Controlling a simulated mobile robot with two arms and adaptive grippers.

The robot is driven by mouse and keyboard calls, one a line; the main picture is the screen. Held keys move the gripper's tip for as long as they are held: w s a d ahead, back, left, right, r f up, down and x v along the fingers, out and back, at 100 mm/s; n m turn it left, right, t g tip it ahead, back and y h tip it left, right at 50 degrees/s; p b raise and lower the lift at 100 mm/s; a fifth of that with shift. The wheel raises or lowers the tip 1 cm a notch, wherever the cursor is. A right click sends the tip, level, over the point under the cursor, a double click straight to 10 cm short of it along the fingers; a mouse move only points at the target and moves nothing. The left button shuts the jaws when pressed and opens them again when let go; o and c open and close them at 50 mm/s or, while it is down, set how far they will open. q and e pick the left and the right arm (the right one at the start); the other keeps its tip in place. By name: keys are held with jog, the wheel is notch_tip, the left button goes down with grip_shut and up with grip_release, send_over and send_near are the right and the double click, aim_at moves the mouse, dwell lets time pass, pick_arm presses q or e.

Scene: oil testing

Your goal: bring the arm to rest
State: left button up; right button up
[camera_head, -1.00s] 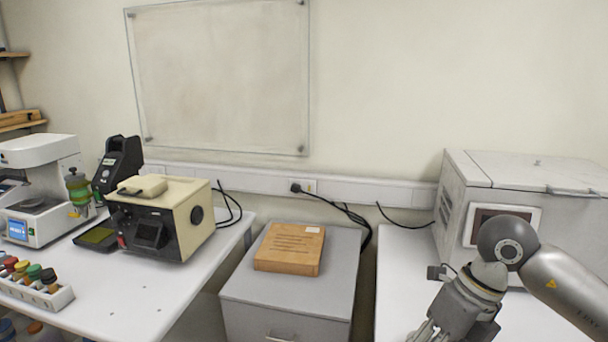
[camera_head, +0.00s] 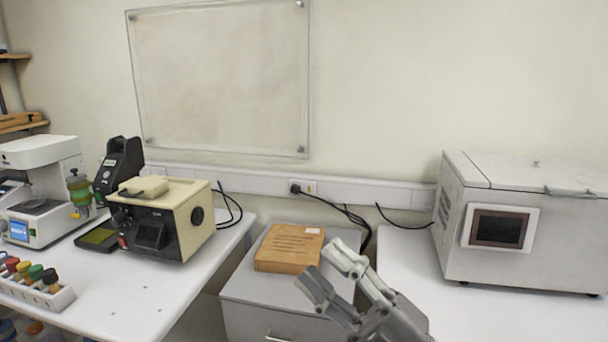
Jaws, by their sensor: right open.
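My right gripper (camera_head: 330,268) comes in from the bottom edge, right of centre. Its two grey fingers are spread apart and point up and to the left. Nothing is between them. In the picture the fingers overlap the right part of the grey cabinet, close to the wooden block (camera_head: 290,248) on its top; I cannot tell the gap in depth. The rest of the right arm is out of the picture below. My left gripper is not in view.
A white bench (camera_head: 115,300) on the left bears a beige tester (camera_head: 185,215), a white instrument (camera_head: 40,160) and a bottle rack (camera_head: 35,290). The low grey cabinet (camera_head: 240,290) stands mid-picture. A white box machine (camera_head: 530,255) stands on the right bench (camera_head: 400,255).

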jog(key=w+d+f+m+t+h, duration=0.3)
jog(key=d+f+m+h, duration=0.25)
jog(key=m+h, duration=0.3)
jog(key=w+d+f+m+t+h, duration=0.2)
jog(key=d+f+m+t+h, duration=0.25)
jog(key=f+m+h, duration=0.35)
jog(key=s+d+f+m+g+h, duration=0.2)
jog(key=d+f+m+g, duration=0.1)
jog(key=f, duration=0.3)
jog(key=s+d+f+m+g+h, duration=0.2)
jog(key=d+f+m+g, duration=0.15)
jog(key=f, duration=0.25)
jog(key=s+f+m+g, duration=0.1)
jog(key=s+f+g, duration=0.4)
jog(key=s+f, duration=0.45)
jog(key=s+f+g, duration=0.6)
jog(key=s, duration=0.6)
notch_tip(320, 180, down, 26)
jog(key=g, duration=0.1)
jog(key=s+d+f, duration=0.1)
jog(key=s+f, duration=0.7)
jog(key=f, duration=0.1)
jog(key=s+d+f+g+b, duration=0.1)
jog(key=s+d+f, duration=0.1)
jog(key=s+f, duration=0.6)
jog(key=shift+s+d+f+b, duration=0.3)
jog(key=shift+s+f, duration=0.1)
jog(key=shift+s, duration=0.35)
